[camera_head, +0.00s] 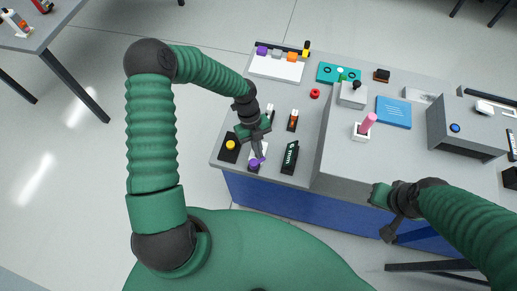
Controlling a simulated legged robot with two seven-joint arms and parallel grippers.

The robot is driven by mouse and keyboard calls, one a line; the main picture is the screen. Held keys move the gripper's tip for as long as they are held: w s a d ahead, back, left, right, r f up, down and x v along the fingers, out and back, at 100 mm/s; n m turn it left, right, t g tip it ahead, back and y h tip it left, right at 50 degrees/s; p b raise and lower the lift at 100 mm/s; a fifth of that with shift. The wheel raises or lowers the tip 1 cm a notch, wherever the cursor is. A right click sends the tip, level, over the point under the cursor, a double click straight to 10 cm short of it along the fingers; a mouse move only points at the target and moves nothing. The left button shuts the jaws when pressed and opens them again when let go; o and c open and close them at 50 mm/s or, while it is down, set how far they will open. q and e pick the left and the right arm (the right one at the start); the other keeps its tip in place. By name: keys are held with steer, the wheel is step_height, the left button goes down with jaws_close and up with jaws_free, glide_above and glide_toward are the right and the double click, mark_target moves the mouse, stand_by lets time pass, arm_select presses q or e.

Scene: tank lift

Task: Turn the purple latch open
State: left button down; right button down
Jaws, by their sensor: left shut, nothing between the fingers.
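The purple latch (253,164) is a small purple piece on a dark base at the front left of the grey table. It is partly covered from above. My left gripper (259,153) is shut and empty, pointing down right at the latch. Its fingertips overlap the latch's upper edge in the picture, and I cannot tell whether they touch it. My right gripper (387,224) hangs in front of the blue table front at the right, away from the latch. Its fingers are too small and dark to tell open from shut.
Beside the latch stand a black box with a yellow button (230,145) on the left and a dark green block (290,155) on the right. Several coloured blocks line the back.

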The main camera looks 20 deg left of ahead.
mark_target(264, 159)
arm_select(q)
steer(key=shift+d+m+g+y+p, duration=0.15)
steer(key=shift+d+m+g+y, duration=0.15)
steer(key=shift+m, duration=0.55)
steer(key=shift+d+m+g+y+p, duration=0.15)
steer(key=shift+d+m, duration=0.25)
steer(key=shift+m, duration=0.45)
steer(key=shift+s+d+m+g+y+p, duration=0.2)
steer(key=shift+d+m+y, duration=0.15)
steer(key=shift+m, duration=0.6)
steer(key=shift+s+d+m+g+y+p, duration=0.15)
steer(key=shift+d+m+y, duration=0.2)
steer(key=shift+m, duration=0.6)
steer(key=shift+d, duration=0.1)
stand_by(1.5)
steer(key=shift+s, duration=0.15)
